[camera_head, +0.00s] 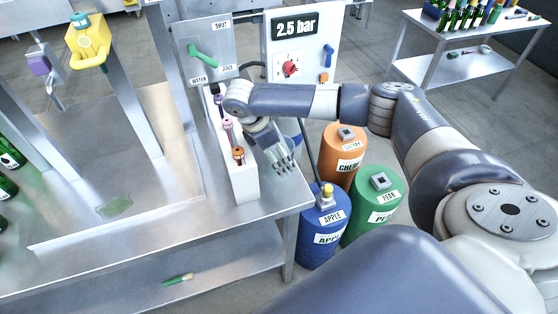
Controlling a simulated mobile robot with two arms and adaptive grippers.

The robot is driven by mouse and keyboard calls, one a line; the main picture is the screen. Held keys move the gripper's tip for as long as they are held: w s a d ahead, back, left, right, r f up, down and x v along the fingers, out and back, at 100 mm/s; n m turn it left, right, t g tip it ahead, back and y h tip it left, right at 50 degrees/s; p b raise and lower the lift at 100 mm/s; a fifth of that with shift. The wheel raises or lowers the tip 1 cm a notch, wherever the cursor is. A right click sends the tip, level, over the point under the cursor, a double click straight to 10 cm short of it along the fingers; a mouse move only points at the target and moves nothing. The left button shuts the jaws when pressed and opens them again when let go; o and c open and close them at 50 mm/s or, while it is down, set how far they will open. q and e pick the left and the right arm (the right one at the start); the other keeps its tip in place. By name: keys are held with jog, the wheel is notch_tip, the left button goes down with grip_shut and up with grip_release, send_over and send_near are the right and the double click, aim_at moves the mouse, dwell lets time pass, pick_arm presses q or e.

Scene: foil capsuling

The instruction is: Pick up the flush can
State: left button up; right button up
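No can with a readable flush label shows. A blue and white rounded container (292,128) is partly hidden behind my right gripper, and I cannot tell whether it is the flush can. My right gripper (283,165) points down beside the white rack, near the table's right corner. Its fingers show close together, and I cannot make out the gap between them or anything held. My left gripper is not in view.
The white rack (245,184) holds several colored couplings. Orange cherry (342,168), blue apple (318,252) and green pear (386,206) kegs stand on the floor right of the metal table (130,245). A control panel (299,50) reads 2.5 bar. A bottle table (465,68) stands back right.

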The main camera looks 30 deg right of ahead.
jog(key=shift+c, duration=1.4)
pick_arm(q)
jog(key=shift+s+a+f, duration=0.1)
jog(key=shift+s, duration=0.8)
pick_arm(e)
jog(key=c, duration=1)
jog(key=shift+o, duration=0.2)
